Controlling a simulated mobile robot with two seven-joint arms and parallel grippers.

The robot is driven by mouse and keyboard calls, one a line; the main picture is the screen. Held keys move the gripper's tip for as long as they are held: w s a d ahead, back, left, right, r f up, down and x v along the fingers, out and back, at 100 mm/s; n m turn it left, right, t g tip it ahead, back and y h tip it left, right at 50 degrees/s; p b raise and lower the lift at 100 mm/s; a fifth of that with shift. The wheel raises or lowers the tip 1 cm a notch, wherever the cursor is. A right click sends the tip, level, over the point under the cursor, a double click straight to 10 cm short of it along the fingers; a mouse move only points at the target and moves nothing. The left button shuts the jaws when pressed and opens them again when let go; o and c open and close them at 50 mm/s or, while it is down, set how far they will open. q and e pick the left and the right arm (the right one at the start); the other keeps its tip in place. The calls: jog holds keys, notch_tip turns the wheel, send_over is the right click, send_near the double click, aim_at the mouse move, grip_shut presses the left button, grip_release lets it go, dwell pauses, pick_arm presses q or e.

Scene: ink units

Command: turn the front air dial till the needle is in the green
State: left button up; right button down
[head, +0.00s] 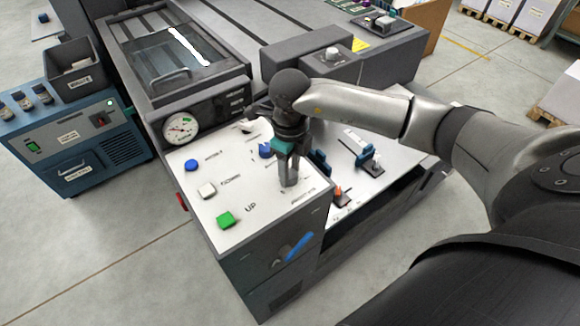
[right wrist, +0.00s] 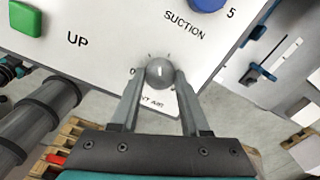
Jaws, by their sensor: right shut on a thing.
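The front air dial (right wrist: 160,72) is a small round grey knob with a white mark, on the white control panel (head: 240,190). Its label is partly hidden by my fingers. My right gripper (head: 289,183) points down at the panel's front right part, and its two fingers are shut on the dial from both sides in the right wrist view. In the head view the gripper hides the dial. The round gauge (head: 180,128) stands behind the panel with a white face and a green band; its needle is too small to read surely. My left gripper is not in view.
On the panel are a green button (head: 226,219), a white button (head: 207,190), a blue button (head: 191,165) and the blue suction dial (right wrist: 207,3). A blue handle (head: 298,247) is on the front face. A blue unit (head: 70,140) stands left.

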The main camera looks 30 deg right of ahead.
aim_at(290, 174)
jog(key=m+p, duration=0.1)
jog(key=m, duration=0.5)
jog(key=shift+r, duration=0.1)
jog(key=shift+m, duration=0.4)
jog(key=shift+c, duration=2)
grip_release()
notch_tip(290, 174, up, 15)
jog(key=p, duration=0.1)
dwell(1.2)
